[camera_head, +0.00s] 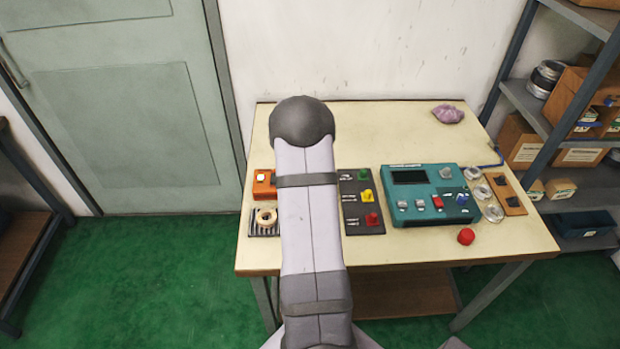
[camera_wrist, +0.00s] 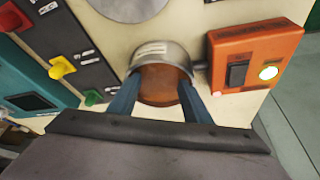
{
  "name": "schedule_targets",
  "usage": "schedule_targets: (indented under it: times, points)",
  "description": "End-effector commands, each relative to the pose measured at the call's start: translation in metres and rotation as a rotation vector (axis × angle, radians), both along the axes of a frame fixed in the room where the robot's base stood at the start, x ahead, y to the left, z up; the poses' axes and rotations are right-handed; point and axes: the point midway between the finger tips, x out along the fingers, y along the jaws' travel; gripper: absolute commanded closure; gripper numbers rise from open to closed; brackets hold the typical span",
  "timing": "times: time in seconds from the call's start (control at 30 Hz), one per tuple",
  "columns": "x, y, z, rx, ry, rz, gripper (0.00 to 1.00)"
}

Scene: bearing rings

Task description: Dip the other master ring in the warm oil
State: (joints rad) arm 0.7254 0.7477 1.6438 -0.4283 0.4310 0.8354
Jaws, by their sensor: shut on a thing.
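In the wrist view a small metal pot (camera_wrist: 174,50) with a label on its rim holds brown oil (camera_wrist: 165,82). In the head view my arm hides the pot and gripper; the orange box (camera_head: 264,184) shows left of the arm.
A black button panel (camera_head: 361,201), teal device (camera_head: 432,194), several metal discs (camera_head: 482,192) and a red knob (camera_head: 466,237) stand right of my arm.

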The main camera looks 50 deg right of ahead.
Motion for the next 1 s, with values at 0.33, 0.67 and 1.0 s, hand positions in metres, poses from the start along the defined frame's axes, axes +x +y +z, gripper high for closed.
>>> schedule_targets:
  times: [0.33,0.67,1.0]
  points:
    - [0.0,0.0,0.019,-0.002,-0.002,0.0,0.86]
    - [0.0,0.0,0.033,-0.002,-0.001,0.001,0.86]
    - [0.001,-0.001,0.049,-0.002,-0.002,-0.001,0.86]
